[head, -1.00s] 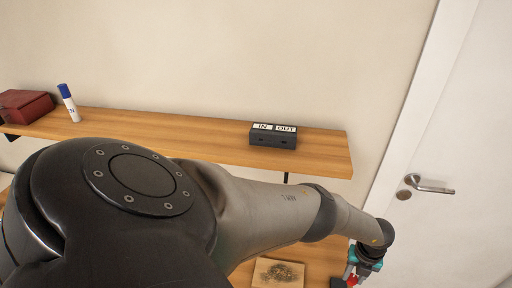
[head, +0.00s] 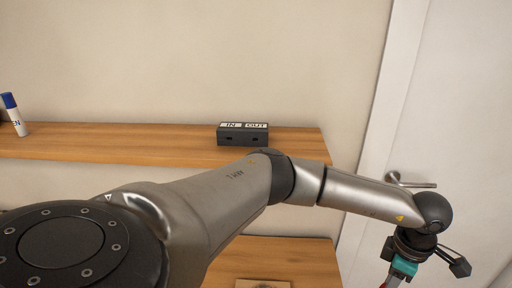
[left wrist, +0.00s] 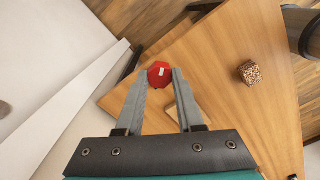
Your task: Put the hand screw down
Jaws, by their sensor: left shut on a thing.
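My left gripper (left wrist: 160,80) is closed on a red faceted piece with a small white mark, which I take to be the hand screw (left wrist: 159,74). Only its end shows between the fingertips; the rest is hidden. In the left wrist view it appears over the edge region of a wooden table (left wrist: 225,60); I cannot tell whether it touches the top. In the head view my left gripper (head: 390,283) is at the bottom right, cut by the frame, with a teal body above it. My right gripper is not in view.
A speckled brown cube (left wrist: 249,72) and a flat wooden block (left wrist: 186,103) are on the table. A wall shelf (head: 170,143) carries a dark IN/OUT box (head: 242,139) and a white bottle with a blue cap (head: 15,117). A white door with a handle (head: 410,182) is at the right.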

